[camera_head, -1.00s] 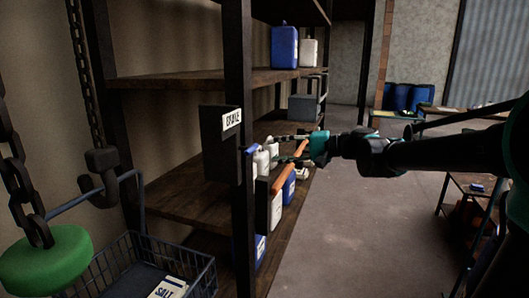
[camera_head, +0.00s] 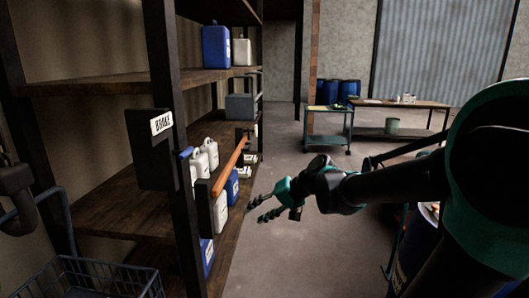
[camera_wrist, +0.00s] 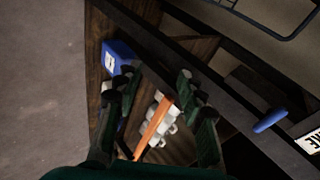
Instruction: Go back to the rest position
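My gripper (camera_head: 264,208) is in the head view, held out in the open aisle to the right of the shelf rack. Its two dark fingers are spread apart with nothing between them. In the wrist view my gripper (camera_wrist: 157,88) is also open, with the shelf and its containers seen beyond the fingers. My arm reaches in from the right of the head view. No object is held.
A wooden shelf rack (camera_head: 107,82) with jugs stands left. A dark box labelled BRAKE (camera_head: 150,160) with a blue lever is on its post. An orange bar (camera_head: 229,168) runs along the shelf front. A wire basket (camera_head: 90,278) is lower left. The floor (camera_head: 280,150) ahead is clear.

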